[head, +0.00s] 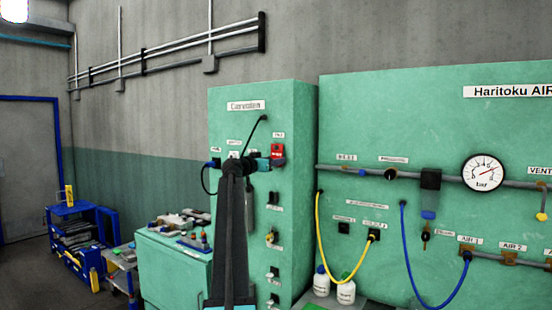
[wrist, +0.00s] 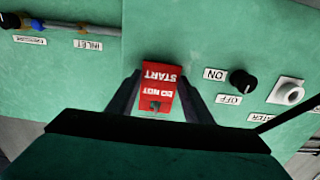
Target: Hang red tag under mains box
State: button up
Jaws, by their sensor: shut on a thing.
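The red tag (wrist: 160,76), reading "DO NOT START", appears upside down in the wrist view, against the green cabinet front. It also shows as a small red piece (head: 278,151) in the head view, at the cabinet's upper right. My gripper (wrist: 160,94) is shut on the tag, with one dark finger on each side of it. In the head view my gripper (head: 264,163) reaches the panel just left of the tag. I cannot tell whether the tag touches the cabinet. I cannot make out the mains box for certain; the tag and my gripper cover that spot.
A dark cable (head: 252,135) hangs close to my gripper. The air panel (head: 450,110) with pipes and hoses stands right. A cluttered green bench (head: 170,265) stands left.

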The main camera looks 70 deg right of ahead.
jog(key=shift+r, duration=0.3)
jog(key=shift+b+v, duration=1.05)
jog(key=shift+v, duration=1.6)
dwell(1.0)
jog(key=shift+b+v, duration=0.9)
jog(key=shift+v, duration=1.45)
